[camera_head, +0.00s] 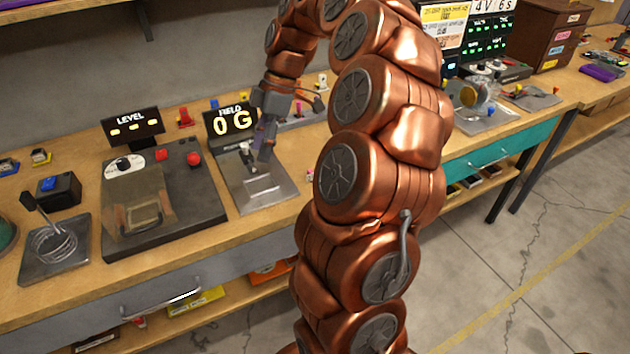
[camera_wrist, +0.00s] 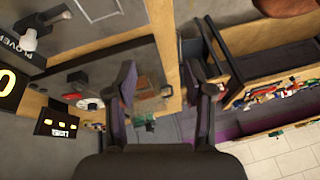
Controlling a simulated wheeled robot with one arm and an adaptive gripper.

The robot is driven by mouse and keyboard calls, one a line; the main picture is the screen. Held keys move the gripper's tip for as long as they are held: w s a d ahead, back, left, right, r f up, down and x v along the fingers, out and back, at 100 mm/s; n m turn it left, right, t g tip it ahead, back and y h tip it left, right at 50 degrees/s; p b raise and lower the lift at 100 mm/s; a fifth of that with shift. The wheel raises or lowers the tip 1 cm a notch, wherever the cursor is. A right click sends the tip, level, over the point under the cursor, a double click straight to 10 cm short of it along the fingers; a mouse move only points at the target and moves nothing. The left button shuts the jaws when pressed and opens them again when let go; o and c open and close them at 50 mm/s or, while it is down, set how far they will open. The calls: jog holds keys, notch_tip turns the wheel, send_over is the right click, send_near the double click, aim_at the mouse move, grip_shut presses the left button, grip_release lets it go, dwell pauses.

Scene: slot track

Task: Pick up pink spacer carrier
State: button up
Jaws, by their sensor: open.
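My gripper (camera_head: 264,140) hangs over the metal plate in front of the FIELD display in the head view. In the wrist view its two dark fingers (camera_wrist: 162,98) are spread wide apart with nothing held between them. A small pink-red piece (camera_head: 299,107) shows on the bench just right of my gripper in the head view. It is too small to tell whether it is the pink spacer carrier. I make out no pink carrier in the wrist view. My arm hides part of the bench behind it.
The FIELD display (camera_head: 231,121) stands close beside my gripper. Left of it are a dark console (camera_head: 195,183) with a dial and red knob, and the LEVEL display (camera_head: 132,128). A coil on a plate (camera_head: 38,262) sits far left. The bench's front edge shows in the wrist view.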

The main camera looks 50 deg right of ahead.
jog(key=d+f+b, duration=0.1)
jog(key=d+f, duration=0.1)
jog(key=d, duration=0.4)
jog(key=s+d+f+n+t, duration=0.1)
jog(key=d+f, duration=0.2)
jog(key=d, duration=0.2)
jog(key=s+d+f+n+b, duration=0.1)
jog(key=d+f, duration=0.2)
jog(key=d, duration=0.3)
jog(key=shift+s+d+f+t+y+b, duration=0.2)
jog(key=shift+d+t+y+b, duration=0.1)
jog(key=shift+d+t, duration=0.1)
jog(key=shift+p+x, duration=0.9)
jog(key=shift+x, duration=2.9)
jog(key=shift+s+f, duration=0.1)
jog(key=shift+s, duration=0.1)
grip_shut()
